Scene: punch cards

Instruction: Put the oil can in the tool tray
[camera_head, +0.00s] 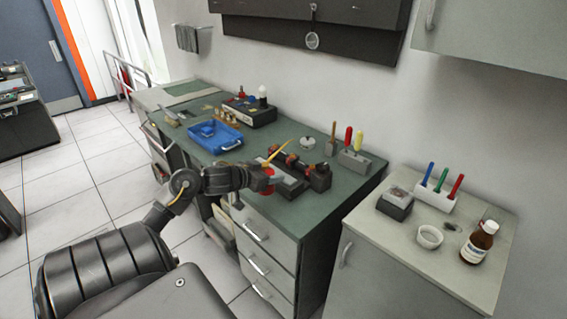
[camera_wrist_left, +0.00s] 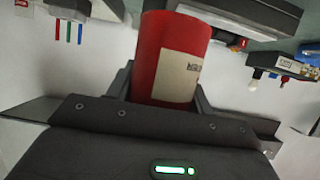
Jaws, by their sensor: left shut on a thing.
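The oil can (camera_head: 269,181) is red, with a long thin yellow spout that rises to the upper right in the head view. In the left wrist view the can (camera_wrist_left: 172,55) is a red cylinder with a pale label, between the two dark fingers. My left gripper (camera_head: 264,178) is shut on the can, near the front edge of the green workbench. The arm hides part of the can in the head view. The blue tool tray (camera_head: 228,146) lies on the bench to the left of and behind the gripper, with a blue item inside. My right gripper is not in view.
A dark vise-like device (camera_head: 293,172) stands on the bench just right of the can. A grey block with red and yellow handles (camera_head: 354,160) is behind it. A black box with a white bulb (camera_head: 249,110) stands behind the tray. A brown bottle (camera_head: 479,243) is on the right cabinet.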

